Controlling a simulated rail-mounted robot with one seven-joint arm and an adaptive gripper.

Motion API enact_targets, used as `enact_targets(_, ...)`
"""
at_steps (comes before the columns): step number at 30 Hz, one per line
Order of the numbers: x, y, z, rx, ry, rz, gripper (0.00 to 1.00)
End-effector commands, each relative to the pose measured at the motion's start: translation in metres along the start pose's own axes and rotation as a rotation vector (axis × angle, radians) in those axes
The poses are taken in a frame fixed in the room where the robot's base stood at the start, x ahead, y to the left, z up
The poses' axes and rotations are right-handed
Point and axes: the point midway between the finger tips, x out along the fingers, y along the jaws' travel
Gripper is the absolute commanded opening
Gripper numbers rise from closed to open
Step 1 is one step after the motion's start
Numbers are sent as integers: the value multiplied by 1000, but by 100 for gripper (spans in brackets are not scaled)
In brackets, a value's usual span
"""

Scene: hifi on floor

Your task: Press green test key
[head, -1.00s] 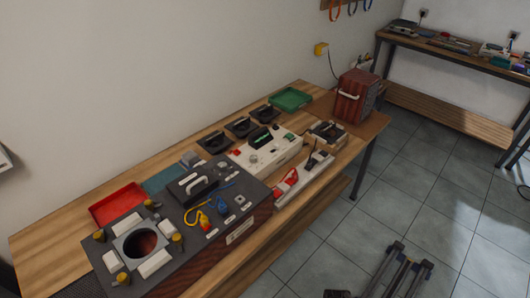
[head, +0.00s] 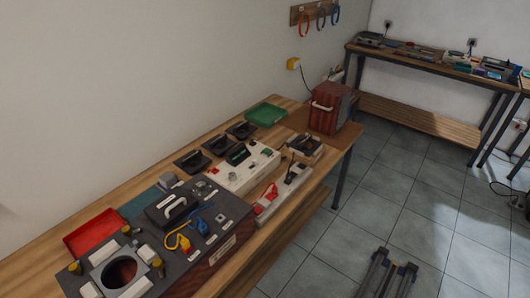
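A white instrument box (head: 240,174) stands on the wooden workbench (head: 40,250), about the middle of its length. A small green spot (head: 265,151) shows on its top toward the right, beside a dark block with a greenish face (head: 238,154). I cannot tell at this size which green part is the test key. A white unit with red parts (head: 277,193) lies in front of the box. My gripper is not in view.
A dark panel box with a round opening (head: 190,236) fills the near bench. A red tray (head: 90,232), a green tray (head: 266,114) and a red-brown case (head: 327,108) are also there. The tiled floor right of the bench is mostly clear. A second bench (head: 430,62) stands behind.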

Motion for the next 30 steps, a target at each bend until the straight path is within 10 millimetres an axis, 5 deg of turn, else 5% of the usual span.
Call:
enact_targets(10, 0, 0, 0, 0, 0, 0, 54)
enact_targets(15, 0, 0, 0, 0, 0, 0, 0)
enact_targets(30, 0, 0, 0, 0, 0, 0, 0)
